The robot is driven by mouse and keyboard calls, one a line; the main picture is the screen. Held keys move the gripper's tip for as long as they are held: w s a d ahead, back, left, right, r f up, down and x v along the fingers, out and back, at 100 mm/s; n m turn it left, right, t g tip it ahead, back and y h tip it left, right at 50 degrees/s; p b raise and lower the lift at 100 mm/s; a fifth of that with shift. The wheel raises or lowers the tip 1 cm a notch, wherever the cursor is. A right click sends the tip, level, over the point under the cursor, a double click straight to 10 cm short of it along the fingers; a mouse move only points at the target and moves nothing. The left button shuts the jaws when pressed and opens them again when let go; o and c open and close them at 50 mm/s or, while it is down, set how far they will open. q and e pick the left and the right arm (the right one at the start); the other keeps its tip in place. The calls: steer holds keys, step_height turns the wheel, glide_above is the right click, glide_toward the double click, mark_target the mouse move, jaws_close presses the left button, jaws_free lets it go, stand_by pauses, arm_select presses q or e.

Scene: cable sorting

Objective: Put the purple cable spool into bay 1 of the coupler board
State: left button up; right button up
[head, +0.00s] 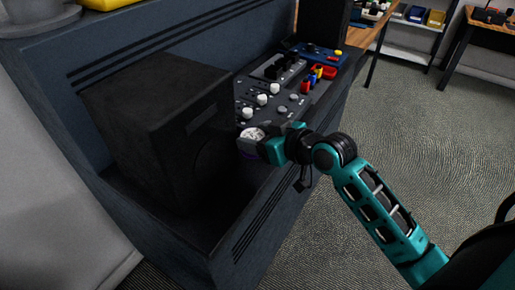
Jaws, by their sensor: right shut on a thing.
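My right gripper (258,148) comes in from the right on a teal arm and is shut on a small round thing, the cable spool (252,133). Its top looks whitish, with a hint of purple low at the gripper. It is held in front of the grey panels, close to the right side of the black box. Grey panels with white knobs (262,100) lie behind the gripper. I cannot tell which panel is the coupler board, and no bay number is readable. My left gripper is not in view.
A large black box (165,125) stands on the dark blue bench (115,58), left of the gripper. A red tray (325,72) with coloured pieces and a blue device (318,53) sit farther back. Carpet floor (420,130) is open at the right.

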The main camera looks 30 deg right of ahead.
steer(key=shift+f, duration=1.65)
steer(key=shift+b, duration=0.3)
steer(key=shift+f, duration=0.2)
steer(key=o, duration=0.9)
steer(key=shift+c, duration=0.2)
